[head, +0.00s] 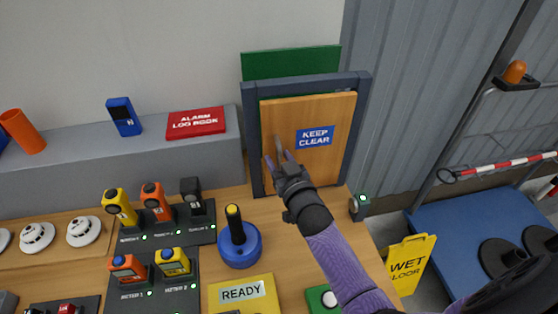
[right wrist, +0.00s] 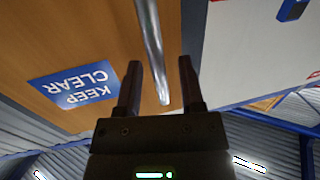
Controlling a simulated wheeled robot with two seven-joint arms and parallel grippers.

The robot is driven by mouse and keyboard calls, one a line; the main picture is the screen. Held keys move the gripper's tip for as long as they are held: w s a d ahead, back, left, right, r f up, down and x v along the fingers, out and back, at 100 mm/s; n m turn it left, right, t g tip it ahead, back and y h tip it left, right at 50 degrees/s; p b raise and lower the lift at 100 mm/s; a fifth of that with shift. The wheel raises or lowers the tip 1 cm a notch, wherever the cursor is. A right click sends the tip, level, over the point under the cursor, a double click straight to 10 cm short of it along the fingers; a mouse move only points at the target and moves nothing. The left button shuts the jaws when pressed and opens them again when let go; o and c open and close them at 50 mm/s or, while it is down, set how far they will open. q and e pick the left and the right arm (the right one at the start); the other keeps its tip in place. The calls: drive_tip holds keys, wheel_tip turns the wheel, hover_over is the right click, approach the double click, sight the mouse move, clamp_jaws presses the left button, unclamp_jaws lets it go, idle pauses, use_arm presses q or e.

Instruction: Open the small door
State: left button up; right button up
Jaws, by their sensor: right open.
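The small door (head: 338,115) is an orange-brown wooden panel with a blue KEEP CLEAR sign (head: 314,137), upright in a dark grey frame (head: 361,110). It looks closed or nearly so. A silver bar handle (head: 278,146) runs down its left side. My right gripper (head: 279,160) is in front of the handle's lower end, jaws open. In the right wrist view, the handle (right wrist: 152,50) passes between the two open fingers of the gripper (right wrist: 159,63), with gaps on both sides. The door also shows there (right wrist: 80,35). My left gripper is not in view.
A grey ledge (head: 110,165) stands left of the frame, with a red log book (head: 196,122) on it. A blue round base with a black stick (head: 239,246) stands on the bench near my right arm. A small green-lit box (head: 359,206) sits right of the door.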

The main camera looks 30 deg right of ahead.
drive_tip(key=shift+w, duration=0.15)
clamp_jaws()
idle(0.4)
idle(1.0)
